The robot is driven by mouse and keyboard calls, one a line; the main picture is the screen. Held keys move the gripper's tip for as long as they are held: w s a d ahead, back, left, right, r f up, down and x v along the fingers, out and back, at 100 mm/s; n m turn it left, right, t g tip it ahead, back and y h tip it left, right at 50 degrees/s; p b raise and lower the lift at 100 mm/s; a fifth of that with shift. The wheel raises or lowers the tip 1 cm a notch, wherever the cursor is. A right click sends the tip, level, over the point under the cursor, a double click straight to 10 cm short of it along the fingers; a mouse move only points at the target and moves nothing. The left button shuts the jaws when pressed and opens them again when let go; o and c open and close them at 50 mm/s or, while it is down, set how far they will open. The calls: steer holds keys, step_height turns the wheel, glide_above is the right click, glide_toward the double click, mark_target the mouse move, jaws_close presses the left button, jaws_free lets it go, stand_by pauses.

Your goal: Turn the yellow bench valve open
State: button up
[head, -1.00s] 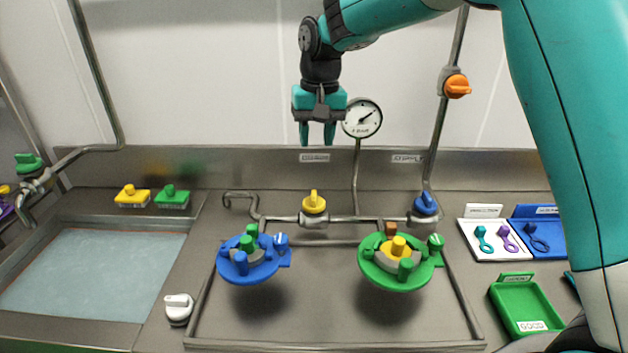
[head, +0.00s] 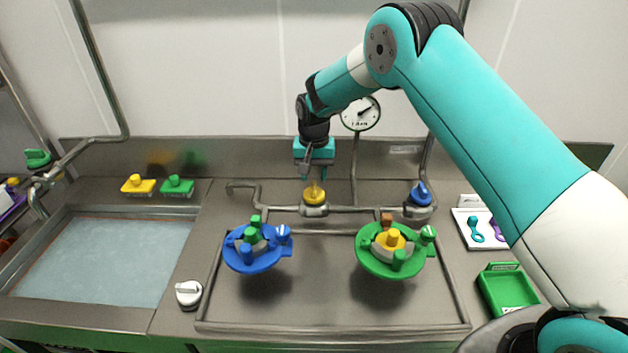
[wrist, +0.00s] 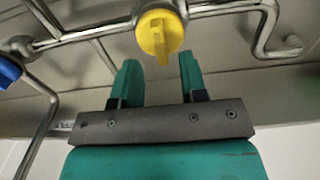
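The yellow bench valve (head: 315,197) sits on the steel pipe at the back middle of the bench. In the wrist view its round yellow knob with a raised grip bar (wrist: 160,35) lies just beyond the fingertips, centred between them. The bar points along the fingers, across the pipe. My gripper (head: 314,172) is above the valve, pointing down. The wrist view shows its two teal fingers (wrist: 159,66) spread apart, with nothing between them. I cannot see the fingertips touching the knob. In the head view the fingers are small and hard to make out.
A blue valve (head: 420,194) is on the same pipe to the right. A pressure gauge (head: 361,114) stands behind on its thin pipe. A blue fixture (head: 257,259) and a green fixture (head: 372,265) stand in front. A sink basin (head: 100,262) is at left.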

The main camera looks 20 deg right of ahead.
mark_target(314, 186)
steer(key=shift+f+p, duration=0.4)
steer(key=shift+f, duration=1.75)
jaws_close()
